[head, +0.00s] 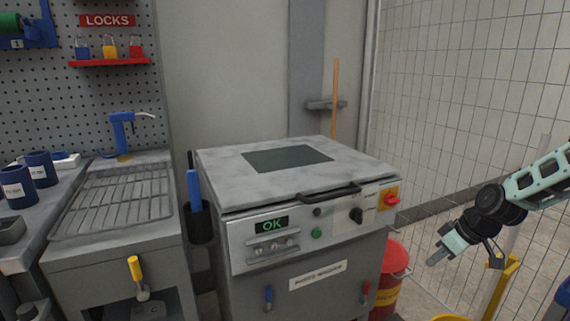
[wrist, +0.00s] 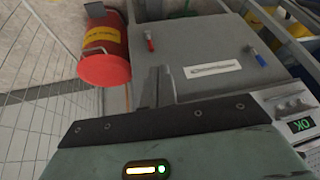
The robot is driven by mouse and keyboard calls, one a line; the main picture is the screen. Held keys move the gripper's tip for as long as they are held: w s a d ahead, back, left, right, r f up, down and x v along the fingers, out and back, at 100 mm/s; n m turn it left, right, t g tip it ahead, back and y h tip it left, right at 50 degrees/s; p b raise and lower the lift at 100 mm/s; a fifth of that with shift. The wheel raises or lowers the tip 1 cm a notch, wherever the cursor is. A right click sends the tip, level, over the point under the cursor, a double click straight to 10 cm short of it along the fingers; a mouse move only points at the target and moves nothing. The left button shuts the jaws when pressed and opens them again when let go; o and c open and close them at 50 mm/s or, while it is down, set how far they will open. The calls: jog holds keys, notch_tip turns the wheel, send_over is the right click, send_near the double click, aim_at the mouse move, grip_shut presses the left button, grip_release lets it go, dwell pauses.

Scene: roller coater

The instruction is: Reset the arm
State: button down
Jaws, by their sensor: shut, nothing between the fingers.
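My gripper (head: 437,258) is at the right side of the head view, out in the air to the right of the parts washer, with its fingers pointing down and to the left. Its fingers are shut and hold nothing. In the wrist view the shut fingers (wrist: 158,86) stick up in the middle. My arm (head: 530,185) reaches in from the right edge of the head view. The gripper touches nothing that I can see.
The grey parts washer (head: 290,240) stands in the middle with its lid (head: 220,163) closed and its display reading OK. A wire mesh fence (head: 470,110) runs behind my arm. A sink bench (head: 110,205) stands left.

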jog(key=s+a+r+n+g+h+b, duration=0.1)
jog(key=s+a+g+b, duration=0.1)
jog(key=s+a, duration=0.6)
jog(key=s+a+r+n+g+h+b, duration=0.1)
jog(key=s+a+b, duration=0.15)
jog(key=a, duration=0.95)
jog(key=s+a+r+b, duration=0.1)
jog(key=s+a, duration=0.2)
jog(key=s, duration=0.4)
jog(key=s+a+h+b, duration=0.1)
jog(key=s+a, duration=0.2)
jog(key=s, duration=0.4)
jog(key=s+a+r+b, duration=0.1)
jog(key=s+a, duration=0.2)
jog(key=s, duration=0.4)
notch_tip(320, 180, up, 24)
jog(key=p, duration=2.4)
jog(key=shift+d+g, duration=0.25)
jog(key=shift+g, duration=0.15)
jog(key=shift+r, duration=0.1)
